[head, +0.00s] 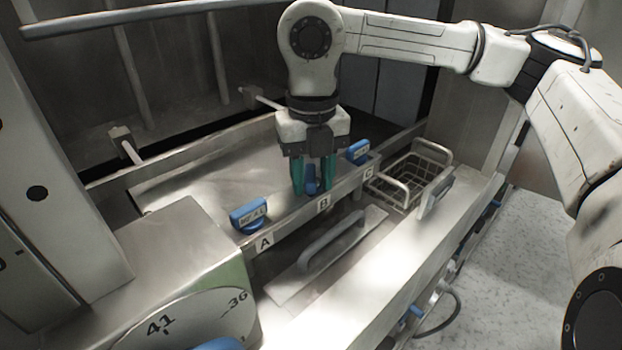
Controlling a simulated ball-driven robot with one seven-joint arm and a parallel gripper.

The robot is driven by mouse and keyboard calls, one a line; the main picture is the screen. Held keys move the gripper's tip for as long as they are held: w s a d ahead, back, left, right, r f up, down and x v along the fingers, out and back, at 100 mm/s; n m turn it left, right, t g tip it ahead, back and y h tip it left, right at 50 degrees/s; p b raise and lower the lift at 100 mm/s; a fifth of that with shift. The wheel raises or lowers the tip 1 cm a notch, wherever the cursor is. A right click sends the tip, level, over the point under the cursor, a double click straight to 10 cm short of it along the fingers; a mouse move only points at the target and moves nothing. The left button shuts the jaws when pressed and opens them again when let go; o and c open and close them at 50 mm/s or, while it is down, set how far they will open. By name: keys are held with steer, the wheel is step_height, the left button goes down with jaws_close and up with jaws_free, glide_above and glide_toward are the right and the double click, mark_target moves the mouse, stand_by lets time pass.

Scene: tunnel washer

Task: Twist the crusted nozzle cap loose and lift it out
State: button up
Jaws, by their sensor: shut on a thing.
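My gripper (312,188) points straight down over the steel ledge at the label B. Its two green fingers are shut on a blue nozzle cap (311,180), which shows in the narrow gap between them. The fingers hide most of this cap, so I cannot see any crust on it or whether it is seated or raised. A second blue cap (249,214) with a pale label stands at A, to the left. A third blue cap (358,151) stands at C, to the right. Both are apart from my gripper.
A wire basket (412,180) sits to the right of C. A steel plate with a grey handle (333,242) lies in front of the ledge. A numbered dial (190,325) is at the lower left. A long grey rail (120,17) crosses the upper left.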

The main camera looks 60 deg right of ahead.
steer(key=shift+w+d+f, duration=0.25)
steer(key=shift+d+f, duration=0.25)
steer(key=shift+f, duration=0.25)
steer(key=shift+w+n+b, duration=0.1)
steer(key=shift+n+b, duration=0.4)
steer(key=shift+n, duration=0.7)
steer(key=shift+d, duration=0.1)
steer(key=shift+r, duration=0.15)
steer(key=shift+r+p, duration=0.5)
steer(key=shift+r, duration=0.3)
steer(key=shift+w+d+r, duration=0.2)
steer(key=shift+d+r, duration=0.05)
steer(key=shift+r, duration=0.2)
steer(key=shift+s+a+r+p, duration=0.15)
steer(key=shift+r+p, duration=0.55)
steer(key=shift+r, duration=0.5)
steer(key=shift+w+a+r+p, duration=0.15)
steer(key=shift+r+p, duration=0.5)
steer(key=shift+r, duration=0.5)
steer(key=shift+s, duration=0.1)
